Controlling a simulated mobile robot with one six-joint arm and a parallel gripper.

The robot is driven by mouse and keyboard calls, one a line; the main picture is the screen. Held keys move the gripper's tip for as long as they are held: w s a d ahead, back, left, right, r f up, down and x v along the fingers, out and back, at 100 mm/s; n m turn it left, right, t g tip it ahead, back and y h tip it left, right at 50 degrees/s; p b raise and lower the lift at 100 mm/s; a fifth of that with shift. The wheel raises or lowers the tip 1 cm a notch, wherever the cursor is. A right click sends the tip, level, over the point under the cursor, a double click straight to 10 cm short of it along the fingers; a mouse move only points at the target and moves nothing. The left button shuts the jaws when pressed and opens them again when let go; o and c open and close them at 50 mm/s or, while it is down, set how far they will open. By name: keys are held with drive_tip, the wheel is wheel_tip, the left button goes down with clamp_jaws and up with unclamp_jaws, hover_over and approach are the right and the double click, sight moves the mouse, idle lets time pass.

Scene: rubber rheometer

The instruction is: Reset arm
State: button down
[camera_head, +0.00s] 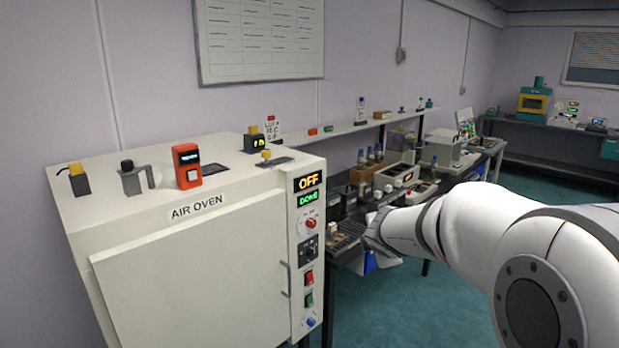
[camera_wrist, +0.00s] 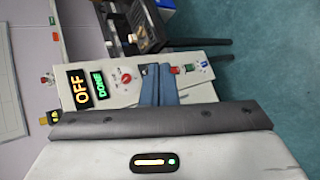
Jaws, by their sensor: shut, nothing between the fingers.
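My gripper (camera_wrist: 159,72) shows in the wrist view as blue fingers closed together, with nothing between them. It is in front of the oven's control panel (camera_wrist: 122,97), which appears sideways there, and covers part of it. I cannot tell the gap between the fingers and the panel. In the head view my white arm reaches in from the right, its end just right of the air oven (camera_head: 190,270). The oven door is shut. Its displays (camera_head: 307,190) read OFF in orange and DONE in green.
A bench (camera_head: 345,240) with instruments and bottles runs along the wall behind my arm. A shelf (camera_head: 350,127) hangs above it. Small devices, one of them orange (camera_head: 187,166), stand on the oven top. The teal floor (camera_head: 440,310) shows free room in front of the bench.

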drive_tip(key=s+f+m+g+y, duration=0.1)
drive_tip(key=s+f+m+g, duration=0.2)
drive_tip(key=s+m, duration=0.6)
drive_tip(key=s+f+m+g, duration=0.2)
drive_tip(key=s+m, duration=0.8)
drive_tip(key=s, duration=1.2)
drive_tip(key=shift+a+f+m+g+y, duration=0.3)
drive_tip(key=shift+a+f+g+y, duration=0.1)
drive_tip(key=shift+g, duration=0.8)
